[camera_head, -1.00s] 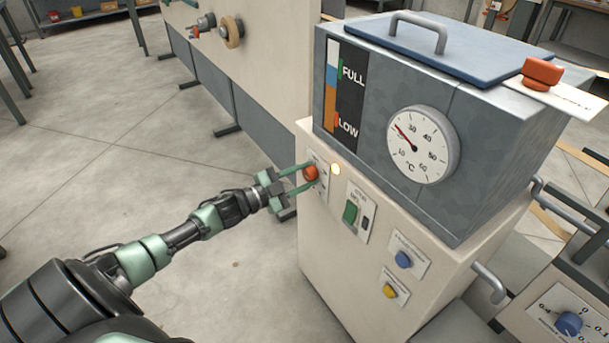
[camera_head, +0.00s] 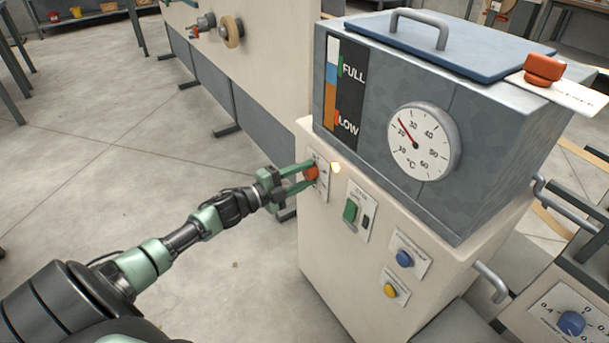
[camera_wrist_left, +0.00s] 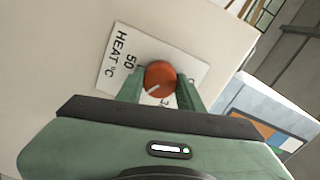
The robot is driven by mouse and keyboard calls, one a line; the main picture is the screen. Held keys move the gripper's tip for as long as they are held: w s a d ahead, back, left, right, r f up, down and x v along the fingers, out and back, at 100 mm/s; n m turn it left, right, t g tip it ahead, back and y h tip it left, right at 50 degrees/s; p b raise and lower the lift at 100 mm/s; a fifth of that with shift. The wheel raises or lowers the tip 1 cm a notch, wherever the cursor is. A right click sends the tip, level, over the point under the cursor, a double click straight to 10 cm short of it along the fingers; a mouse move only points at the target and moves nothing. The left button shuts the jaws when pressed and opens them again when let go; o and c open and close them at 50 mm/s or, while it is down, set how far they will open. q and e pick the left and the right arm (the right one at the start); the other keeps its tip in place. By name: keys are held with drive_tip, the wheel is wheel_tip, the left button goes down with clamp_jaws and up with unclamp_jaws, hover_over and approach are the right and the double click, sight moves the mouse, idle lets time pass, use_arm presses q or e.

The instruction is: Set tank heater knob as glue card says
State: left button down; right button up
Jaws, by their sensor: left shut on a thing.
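The orange-red heater knob (camera_head: 311,173) is on the cream cabinet front below the grey tank. My left gripper (camera_head: 309,174) is shut on it, one finger on each side. The left wrist view shows the knob (camera_wrist_left: 161,76) on a white plate (camera_wrist_left: 120,55) marked HEAT °C. A 50 is readable, a 3 is partly hidden, and the fingers cover other marks. The knob's white pointer line slants toward the lower left of that picture. The glue card (camera_head: 572,97) lies on the tank top at the right, under a red clip; its text is unreadable here. My right gripper is not in view.
The round °C gauge (camera_head: 424,142) has its red needle between 20 and 30. A lamp (camera_head: 336,168) glows beside the knob. A green switch (camera_head: 350,211), blue button (camera_head: 404,259) and yellow button (camera_head: 390,291) sit nearby. Open floor (camera_head: 120,190) lies left of the cabinet.

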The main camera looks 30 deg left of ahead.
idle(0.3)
use_arm(q)
drive_tip(key=c, duration=1.1)
unclamp_jaws()
drive_tip(key=shift+o, duration=1)
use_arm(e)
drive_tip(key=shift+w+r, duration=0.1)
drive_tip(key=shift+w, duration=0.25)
use_arm(q)
drive_tip(key=v, duration=0.8)
drive_tip(key=shift+p, duration=0.4)
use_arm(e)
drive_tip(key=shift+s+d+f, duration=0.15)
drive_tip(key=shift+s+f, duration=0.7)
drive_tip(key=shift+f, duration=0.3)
use_arm(q)
drive_tip(key=shift+w, duration=0.1)
